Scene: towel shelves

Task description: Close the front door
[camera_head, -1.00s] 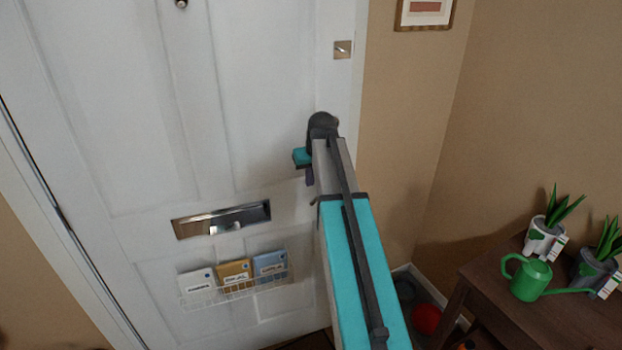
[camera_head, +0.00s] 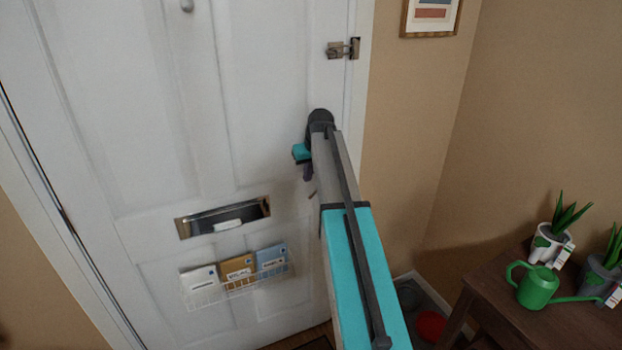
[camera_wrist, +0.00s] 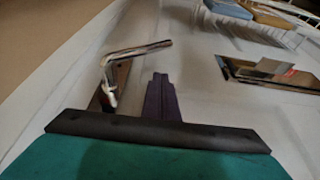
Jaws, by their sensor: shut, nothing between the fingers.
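The white panelled front door (camera_head: 165,120) fills the left and middle of the head view. Its right edge lies close along the white frame, and from here I cannot tell whether it is fully flush. My gripper (camera_wrist: 160,95) is shut and empty, its dark fingers together in front of the door in the wrist view. The shiny lever handle (camera_wrist: 138,50) shows just left of the fingers, apart from them in the picture. In the head view my arm hides the handle. A metal latch (camera_head: 343,48) spans the door edge and frame at the upper right.
A letter slot (camera_head: 222,217) and a wire basket (camera_head: 238,287) with letters are on the door. A dark wooden table (camera_head: 505,300) with potted plants and a green watering can (camera_head: 537,286) stands at right. A red round object (camera_head: 431,325) lies on the floor.

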